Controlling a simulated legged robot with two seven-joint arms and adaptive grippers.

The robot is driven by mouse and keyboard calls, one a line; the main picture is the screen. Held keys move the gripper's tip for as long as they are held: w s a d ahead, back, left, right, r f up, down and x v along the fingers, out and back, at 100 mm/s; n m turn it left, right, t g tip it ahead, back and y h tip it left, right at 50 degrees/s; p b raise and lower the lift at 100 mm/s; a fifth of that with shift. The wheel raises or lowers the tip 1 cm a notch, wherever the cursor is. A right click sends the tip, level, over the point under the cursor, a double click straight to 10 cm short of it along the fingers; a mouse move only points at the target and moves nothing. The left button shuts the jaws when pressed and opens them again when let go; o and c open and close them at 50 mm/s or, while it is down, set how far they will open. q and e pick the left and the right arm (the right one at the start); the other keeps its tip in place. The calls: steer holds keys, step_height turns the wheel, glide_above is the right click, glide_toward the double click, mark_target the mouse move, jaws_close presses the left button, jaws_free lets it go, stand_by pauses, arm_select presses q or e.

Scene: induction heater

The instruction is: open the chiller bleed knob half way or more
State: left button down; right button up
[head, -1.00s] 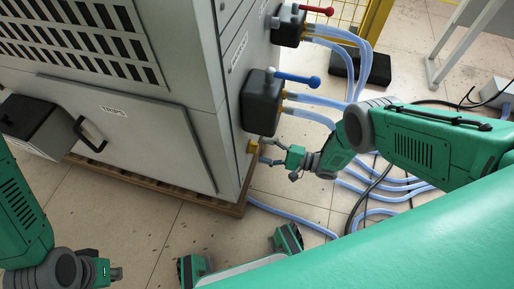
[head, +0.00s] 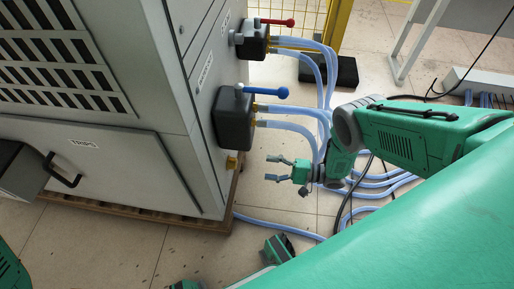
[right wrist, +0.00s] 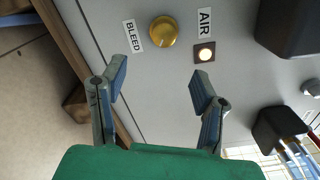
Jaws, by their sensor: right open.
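The brass-coloured bleed knob (head: 231,162) sticks out low on the cabinet's side in the head view. In the right wrist view the round knob (right wrist: 164,31) sits beside a BLEED label (right wrist: 133,36), beyond the fingertips. My right gripper (head: 270,168) is open and empty, to the right of the knob with a clear gap between them. In the right wrist view the fingers (right wrist: 167,72) are spread apart, with only grey panel showing between them. The knob's turn position cannot be told. My left gripper is out of view.
An AIR label (right wrist: 204,21) and a lit indicator (right wrist: 204,53) are beside the knob. A black valve block with a blue handle (head: 268,91) is above it. Blue hoses (head: 309,127) run behind my right arm. Floor is free below the gripper.

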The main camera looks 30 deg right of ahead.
mark_target(234, 163)
steer(key=w+a+n, duration=0.2)
steer(key=a+n, duration=0.1)
steer(key=n, duration=0.4)
steer(key=w+a+n, duration=0.2)
steer(key=a+n, duration=0.2)
steer(key=n, duration=0.4)
steer(key=w+a+r+n, duration=0.1)
steer(key=w+a+n, duration=0.1)
steer(key=n, duration=0.5)
steer(key=shift+w+a+n, duration=0.3)
steer(key=shift+w+a, duration=0.05)
steer(key=shift+a, duration=0.35)
steer(key=c, duration=1)
